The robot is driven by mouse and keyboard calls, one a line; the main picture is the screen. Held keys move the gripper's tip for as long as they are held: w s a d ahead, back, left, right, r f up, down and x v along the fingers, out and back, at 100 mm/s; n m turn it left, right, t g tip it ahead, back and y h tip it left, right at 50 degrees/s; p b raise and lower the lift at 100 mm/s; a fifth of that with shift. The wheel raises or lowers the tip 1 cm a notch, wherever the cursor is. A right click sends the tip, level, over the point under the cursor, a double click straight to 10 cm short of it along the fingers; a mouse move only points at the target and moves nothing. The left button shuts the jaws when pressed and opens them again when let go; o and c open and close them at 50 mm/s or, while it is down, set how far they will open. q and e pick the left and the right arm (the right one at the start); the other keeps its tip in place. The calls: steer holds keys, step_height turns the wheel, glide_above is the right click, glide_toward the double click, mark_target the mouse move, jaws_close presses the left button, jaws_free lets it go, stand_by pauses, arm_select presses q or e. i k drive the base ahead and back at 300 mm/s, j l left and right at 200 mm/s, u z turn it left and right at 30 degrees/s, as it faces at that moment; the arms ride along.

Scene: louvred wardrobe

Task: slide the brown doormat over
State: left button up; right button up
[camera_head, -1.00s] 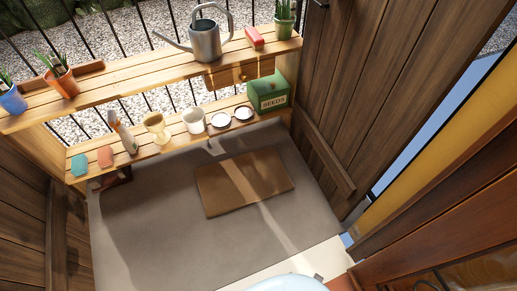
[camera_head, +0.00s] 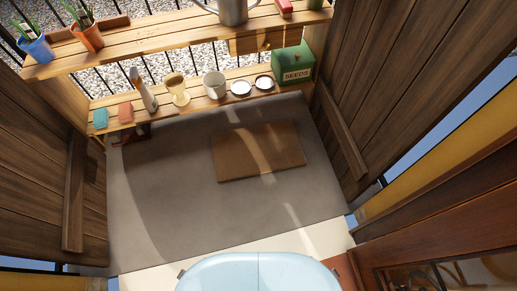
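Neither of my grippers is in view. Only my pale blue body shows at the bottom centre.
The upper shelf (camera_head: 160,32) holds plants and a watering can. Dark wooden doors (camera_head: 410,60) stand open on both sides.

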mark_target(253, 150)
steer(key=z, duration=1.75)
steer(key=k+j+z, duration=0.1)
steer(key=j+z, duration=0.15)
steer(key=j, duration=0.15)
steer(key=k+j+z, duration=0.2)
steer(key=j, duration=0.2)
steer(key=k+j+z, duration=0.1)
steer(key=j+z, duration=0.15)
steer(key=j, duration=0.15)
